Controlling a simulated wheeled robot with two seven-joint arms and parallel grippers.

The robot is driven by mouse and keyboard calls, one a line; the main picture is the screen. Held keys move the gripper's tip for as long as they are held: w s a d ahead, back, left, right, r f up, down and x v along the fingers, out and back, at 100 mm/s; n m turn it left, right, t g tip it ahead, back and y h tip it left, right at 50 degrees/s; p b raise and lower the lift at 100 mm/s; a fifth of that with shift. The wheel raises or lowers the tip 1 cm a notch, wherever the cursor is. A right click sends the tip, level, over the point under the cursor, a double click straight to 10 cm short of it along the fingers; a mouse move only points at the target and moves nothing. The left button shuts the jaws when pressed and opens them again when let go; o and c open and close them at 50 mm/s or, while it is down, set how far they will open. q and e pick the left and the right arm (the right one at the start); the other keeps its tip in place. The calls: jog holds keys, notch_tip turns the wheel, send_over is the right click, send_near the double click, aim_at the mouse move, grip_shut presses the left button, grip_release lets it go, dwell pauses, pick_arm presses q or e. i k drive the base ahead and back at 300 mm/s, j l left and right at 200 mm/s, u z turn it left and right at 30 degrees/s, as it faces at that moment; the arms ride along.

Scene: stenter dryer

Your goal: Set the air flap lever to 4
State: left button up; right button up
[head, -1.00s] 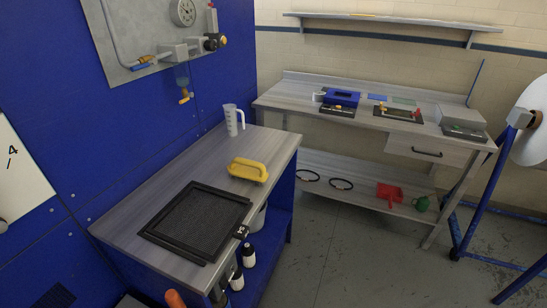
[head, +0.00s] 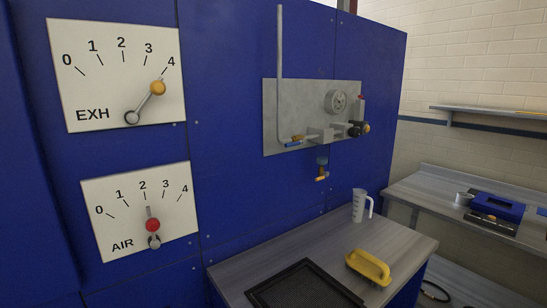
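The AIR dial plate (head: 180,239) is a white panel on the blue machine wall at the lower left, marked 0 to 4. Its lever has a red knob (head: 152,225) and a grey pivot (head: 154,241) at the bottom. The lever stands nearly upright and points at about 2. Above it, the EXH dial plate (head: 85,88) has a lever with a yellow knob (head: 157,88) that points at about 4. Neither of my grippers shows in the head view.
A grey bench with a black framed screen (head: 305,287), a yellow-handled tool (head: 368,267) and a clear jug (head: 361,206) stands at the lower right of the dials. A grey panel (head: 290,95) with pipe, gauge and valves is on the wall. Another bench is at far right.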

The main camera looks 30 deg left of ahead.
aim_at(152, 224)
jog(key=u, duration=1.65)
